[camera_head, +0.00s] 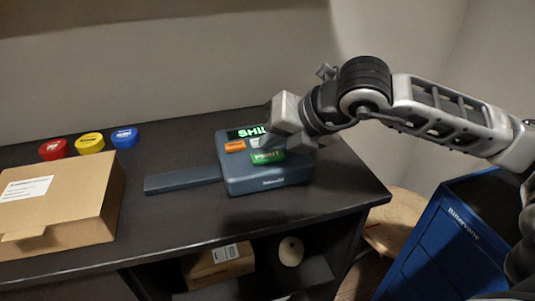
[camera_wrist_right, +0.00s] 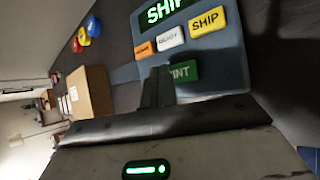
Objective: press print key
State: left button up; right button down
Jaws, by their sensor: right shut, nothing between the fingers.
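The green PRINT key (camera_head: 267,157) is on the sloped top of a blue-grey label machine (camera_head: 268,178) on the dark table. In the right wrist view the PRINT key (camera_wrist_right: 185,71) is partly hidden behind my shut fingers. My right gripper (camera_head: 269,141) is shut and empty, pointing down over the keys close to PRINT. Whether the fingertips touch the key I cannot tell. The machine's display (camera_wrist_right: 166,11) reads SHIP in green. An orange key (camera_wrist_right: 145,49), a pale key (camera_wrist_right: 171,38) and a yellow SHIP key (camera_wrist_right: 207,22) lie above PRINT. My left gripper is not in view.
A flat dark bar (camera_head: 182,179) extends left of the machine. A cardboard box (camera_head: 85,213) stands at the left, with red (camera_head: 53,149), yellow (camera_head: 90,143) and blue (camera_head: 125,137) round pieces behind it. A blue cabinet (camera_head: 445,240) stands right of the table.

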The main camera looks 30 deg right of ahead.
aim_at(272, 158)
jog(key=shift+f, duration=0.15)
dwell(0.8)
jog(key=shift+f+b, duration=0.3)
jog(key=shift+b, duration=0.5)
jog(key=shift+f+b, duration=0.45)
jog(key=shift+b, duration=0.2)
dwell(0.3)
jog(key=shift+r, duration=0.1)
jog(key=shift+r+p, duration=0.35)
jog(key=shift+r, duration=0.4)
jog(key=shift+r+p, duration=1.65)
jog(key=shift+r, duration=0.9)
